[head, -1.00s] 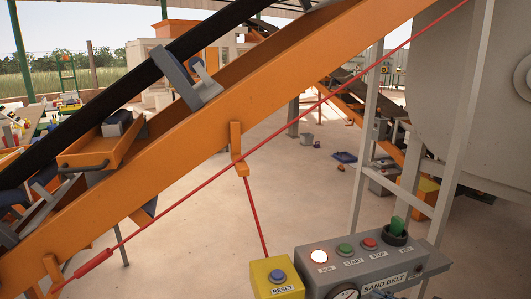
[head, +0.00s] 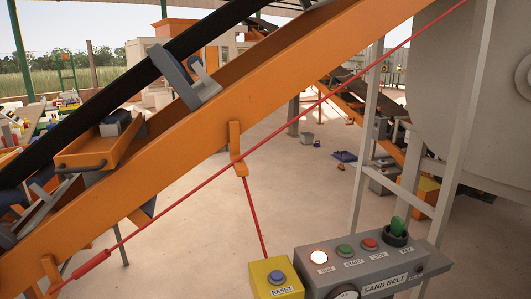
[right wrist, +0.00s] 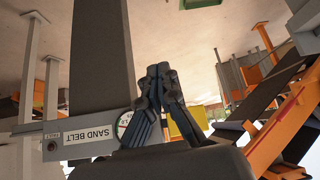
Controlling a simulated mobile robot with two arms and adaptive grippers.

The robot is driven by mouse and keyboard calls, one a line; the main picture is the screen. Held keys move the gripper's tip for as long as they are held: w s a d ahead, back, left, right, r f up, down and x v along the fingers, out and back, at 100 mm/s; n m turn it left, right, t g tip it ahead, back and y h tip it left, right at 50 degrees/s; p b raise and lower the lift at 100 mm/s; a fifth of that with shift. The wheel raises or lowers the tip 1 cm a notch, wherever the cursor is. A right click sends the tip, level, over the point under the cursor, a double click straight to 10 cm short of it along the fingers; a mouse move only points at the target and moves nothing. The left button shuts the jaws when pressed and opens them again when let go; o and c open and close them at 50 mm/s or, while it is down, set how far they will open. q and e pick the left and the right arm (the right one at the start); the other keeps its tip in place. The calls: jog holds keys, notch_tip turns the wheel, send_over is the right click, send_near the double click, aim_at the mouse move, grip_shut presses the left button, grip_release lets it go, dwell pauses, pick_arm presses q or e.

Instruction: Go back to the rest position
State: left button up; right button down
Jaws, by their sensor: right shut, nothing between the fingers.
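My right gripper (right wrist: 158,72) shows in the right wrist view with its dark fingers closed together and nothing between them. In that view it overlaps the grey SAND BELT control box (right wrist: 75,138), which appears upside down; I cannot tell the gap between them. Neither gripper shows in the head view. My left gripper is not seen.
An orange inclined conveyor (head: 190,140) with a black belt crosses the head view. A red pull cord (head: 190,200) runs along it. A yellow RESET box (head: 276,279) adjoins the control box. A pale frame post (head: 455,130) stands on the right. Open floor lies beyond the conveyor.

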jog(key=s+d+f+m+g+h, duration=0.3)
jog(key=s+f+g, duration=0.1)
jog(key=s, duration=0.5)
jog(key=s+f+g, duration=0.1)
jog(key=s+f, duration=0.2)
jog(key=f, duration=2.5)
jog(key=s+d+f+g, duration=0.1)
jog(key=s+d+f, duration=0.2)
jog(key=s+f, duration=1)
jog(key=shift+s+f, duration=0.25)
jog(key=shift+s, duration=1)
jog(key=shift+d, duration=0.1)
